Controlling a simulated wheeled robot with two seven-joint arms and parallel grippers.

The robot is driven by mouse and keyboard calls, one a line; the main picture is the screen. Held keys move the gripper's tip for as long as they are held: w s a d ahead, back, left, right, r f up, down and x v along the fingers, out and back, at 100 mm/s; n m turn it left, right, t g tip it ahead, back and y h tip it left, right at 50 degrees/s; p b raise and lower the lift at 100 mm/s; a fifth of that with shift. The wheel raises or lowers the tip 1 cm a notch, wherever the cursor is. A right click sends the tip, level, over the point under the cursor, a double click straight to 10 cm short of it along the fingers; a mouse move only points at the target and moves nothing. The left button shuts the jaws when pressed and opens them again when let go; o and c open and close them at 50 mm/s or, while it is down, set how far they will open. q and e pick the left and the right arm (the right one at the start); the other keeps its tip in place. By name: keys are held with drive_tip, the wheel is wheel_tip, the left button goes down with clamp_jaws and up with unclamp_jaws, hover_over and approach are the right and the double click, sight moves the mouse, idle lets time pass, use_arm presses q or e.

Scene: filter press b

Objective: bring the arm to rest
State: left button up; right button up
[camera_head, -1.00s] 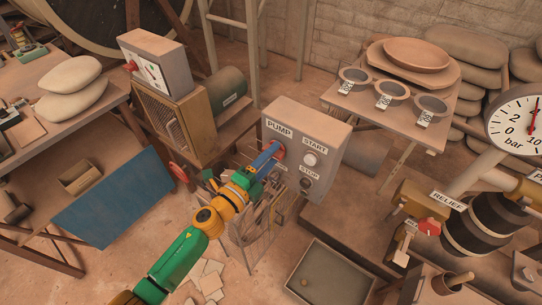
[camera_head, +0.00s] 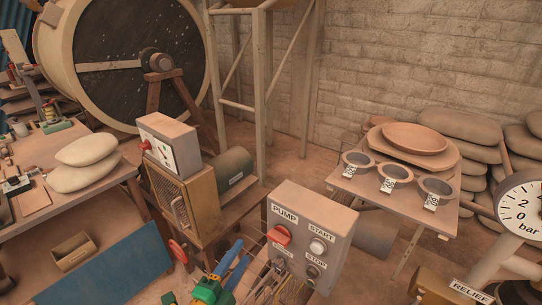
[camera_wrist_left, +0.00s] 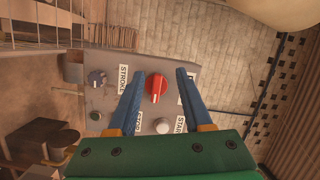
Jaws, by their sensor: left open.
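My left gripper (camera_head: 241,250) is low in the head view, left of the grey pump control box (camera_head: 340,222). Its two blue fingers are spread with nothing between them, and it stands clear of the box. The red knob (camera_head: 278,236) sits on the box face under the PUMP label. In the left wrist view the red knob (camera_wrist_left: 156,87) shows between my open fingertips (camera_wrist_left: 160,73), beyond them. The white START button (camera_head: 318,247) and the dark STOP button (camera_head: 312,271) are beside it. My right gripper is not in view.
A table (camera_head: 407,204) with several small bowls and stacked plates stands at right. A pressure gauge (camera_head: 521,212) is at the right edge. A bench (camera_head: 110,187) with sacks is at left.

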use_arm(q)
drive_tip(key=s+a+f+n+g+y, duration=0.5)
drive_tip(key=s+a+f+n+y, duration=0.3)
drive_tip(key=n, duration=0.5)
drive_tip(key=s+f+n+g+h, duration=0.1)
drive_tip(key=s+f+n+g, duration=0.1)
drive_tip(key=s+g, duration=0.3)
drive_tip(key=s+f+n+g+h, duration=0.1)
drive_tip(key=s+f+n+g, duration=0.15)
drive_tip(key=s, duration=0.45)
wheel_tip(320, 180, down, 16)
drive_tip(key=s+g, duration=0.2)
drive_tip(key=s, duration=0.1)
drive_tip(key=s+a+f, duration=0.2)
drive_tip(key=s+f, duration=0.9)
drive_tip(key=s, duration=0.1)
drive_tip(key=shift+s+a+g, duration=0.15)
drive_tip(key=shift+a+g, duration=0.05)
drive_tip(key=shift+g, duration=0.25)
drive_tip(key=shift+f+m, duration=0.1)
drive_tip(key=shift+m, duration=0.15)
